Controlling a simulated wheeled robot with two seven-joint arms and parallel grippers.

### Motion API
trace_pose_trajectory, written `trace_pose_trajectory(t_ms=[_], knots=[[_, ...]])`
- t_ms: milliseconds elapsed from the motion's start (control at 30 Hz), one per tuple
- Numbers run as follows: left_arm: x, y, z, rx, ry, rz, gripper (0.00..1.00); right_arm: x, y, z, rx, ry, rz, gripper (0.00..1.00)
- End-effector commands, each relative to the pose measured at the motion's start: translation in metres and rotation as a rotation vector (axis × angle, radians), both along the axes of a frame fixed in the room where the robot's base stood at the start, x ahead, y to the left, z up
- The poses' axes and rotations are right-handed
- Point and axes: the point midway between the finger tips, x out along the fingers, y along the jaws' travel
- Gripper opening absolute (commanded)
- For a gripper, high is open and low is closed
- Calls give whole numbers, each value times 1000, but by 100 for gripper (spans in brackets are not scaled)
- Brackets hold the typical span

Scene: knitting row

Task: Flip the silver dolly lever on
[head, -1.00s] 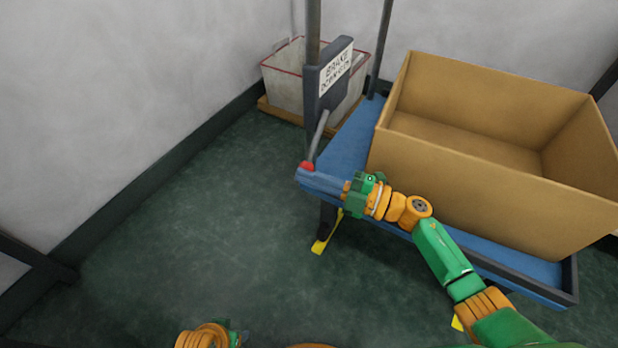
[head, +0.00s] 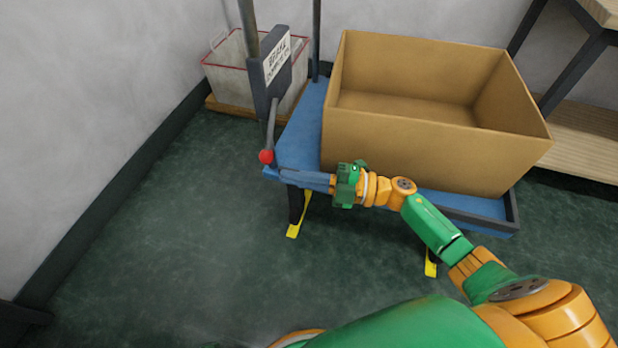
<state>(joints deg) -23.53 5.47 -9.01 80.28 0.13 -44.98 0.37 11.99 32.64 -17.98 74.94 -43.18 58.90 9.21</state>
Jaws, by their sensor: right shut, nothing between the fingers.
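The silver lever (head: 271,125) ends in a red knob (head: 266,156). It hangs down from a dark plate (head: 266,90) on the dolly's upright post. A white sign (head: 277,62) on the plate reads "BRAKE", with a smaller line below that is hard to read. The lever's knob sits at the left end of the blue dolly deck (head: 300,135). My left gripper is out of view.
A large open cardboard box (head: 430,140) stands on the deck, behind my right arm. A grey bin with a red rim (head: 228,75) stands by the wall. Yellow foot pieces (head: 296,222) show under the dolly. A wooden shelf (head: 580,145) is at right.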

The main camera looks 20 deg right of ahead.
Motion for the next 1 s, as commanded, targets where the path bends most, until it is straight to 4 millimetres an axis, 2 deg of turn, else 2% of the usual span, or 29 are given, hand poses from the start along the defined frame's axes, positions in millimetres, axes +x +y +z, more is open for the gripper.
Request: trace_pose_trajectory(t_ms=[100, 233, 767, 867, 933, 1000], knots=[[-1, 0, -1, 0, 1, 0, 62, -9, -18, -2, -2, 1, -1, 0], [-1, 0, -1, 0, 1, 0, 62, -14, -28, -3, -1, 1, 0, 0], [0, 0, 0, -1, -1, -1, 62, -13, -29, -2, 6, 1, -13, 0], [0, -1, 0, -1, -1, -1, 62, 5, -26, 3, 64, 24, -155, 0], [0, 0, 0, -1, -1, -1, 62, 25, -31, 5, 144, 94, -363, 0], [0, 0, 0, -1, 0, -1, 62, 39, -48, -2, 232, 229, -612, 0]])
